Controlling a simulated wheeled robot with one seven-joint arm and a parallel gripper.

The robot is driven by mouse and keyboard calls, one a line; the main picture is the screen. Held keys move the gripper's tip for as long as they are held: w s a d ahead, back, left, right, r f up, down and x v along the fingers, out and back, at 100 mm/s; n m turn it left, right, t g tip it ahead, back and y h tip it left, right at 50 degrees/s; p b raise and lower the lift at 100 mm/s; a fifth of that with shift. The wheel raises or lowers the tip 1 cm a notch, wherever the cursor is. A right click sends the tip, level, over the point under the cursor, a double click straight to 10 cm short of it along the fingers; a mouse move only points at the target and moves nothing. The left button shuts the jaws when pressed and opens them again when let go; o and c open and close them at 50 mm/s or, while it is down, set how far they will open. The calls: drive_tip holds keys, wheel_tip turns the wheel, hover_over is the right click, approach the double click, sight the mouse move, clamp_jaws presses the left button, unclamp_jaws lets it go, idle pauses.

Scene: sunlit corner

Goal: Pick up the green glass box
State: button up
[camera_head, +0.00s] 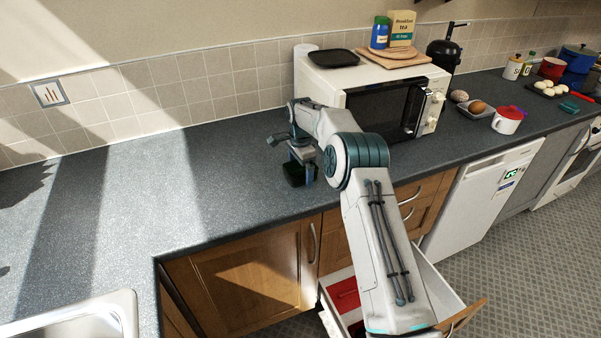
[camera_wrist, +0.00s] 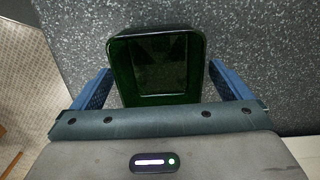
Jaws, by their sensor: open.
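The green glass box (camera_wrist: 157,62) is dark green with rounded corners and stands on the dark speckled worktop. In the head view the box (camera_head: 294,174) shows below my gripper (camera_head: 301,168), near the worktop's front edge and left of the microwave. In the wrist view my gripper (camera_wrist: 158,88) is open, with one blue finger on each side of the near part of the box. A gap shows between each finger and the box. The near end of the box is hidden behind the gripper body.
A white microwave (camera_head: 342,82) stands just behind and right of my arm. The worktop (camera_head: 235,165) to the left is clear. Below, an open drawer (camera_head: 343,296) juts out. A sink (camera_head: 85,322) is at lower left. A red-and-white mug (camera_head: 506,124) stands farther right.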

drive_tip(key=c, duration=1.2)
drive_tip(key=shift+r, duration=0.1)
